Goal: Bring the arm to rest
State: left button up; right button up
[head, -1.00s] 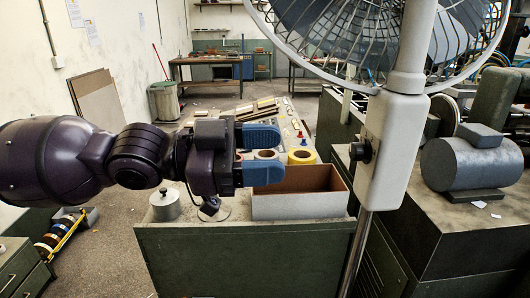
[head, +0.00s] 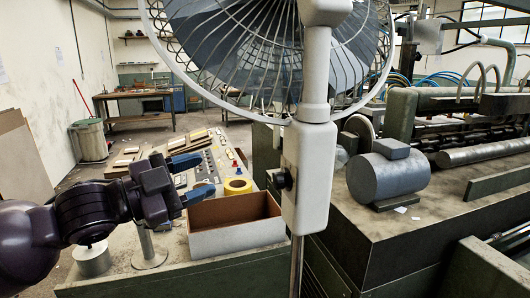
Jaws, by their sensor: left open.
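My left arm reaches in from the left edge in the head view. Its gripper (head: 191,178) has two blue fingers, which are apart with nothing between them. It hangs over the control desk (head: 160,277), left of an open grey box (head: 238,238) with a brown inside. A yellow tape roll (head: 238,187) is just right of the fingers. A second roll behind them is partly hidden by the gripper. My right gripper is out of view.
A large fan on a pole (head: 306,175) stands close in front, right of the box. A grey motor (head: 388,178) sits on a machine bench at right. A lidded metal pot (head: 93,262) stands on the desk below the arm. A bin (head: 88,140) is behind.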

pick_arm(q)
jog(key=a+f+n+t+y, duration=0.2)
jog(key=a+f+n+y, duration=0.2)
jog(key=f, duration=0.6)
jog(key=a+f+n+t+y, duration=0.2)
jog(key=a+f+n+y, duration=0.15)
jog(key=f, duration=0.55)
jog(key=a+f+n+t+y, duration=0.1)
jog(key=a+f+n+y, duration=0.3)
jog(key=f, duration=0.6)
jog(key=s+a+f+n+g+y, duration=0.2)
jog(key=s+f+n, duration=0.1)
jog(key=s+f, duration=0.6)
jog(key=s+a+f+n+g+y, duration=0.1)
jog(key=s+f+n, duration=0.3)
jog(key=s+f, duration=0.6)
jog(key=shift+s+a+f+g+y, duration=0.2)
jog(key=shift+a+g+y, duration=0.2)
jog(key=shift+a+y, duration=0.4)
jog(key=shift+w, duration=0.1)
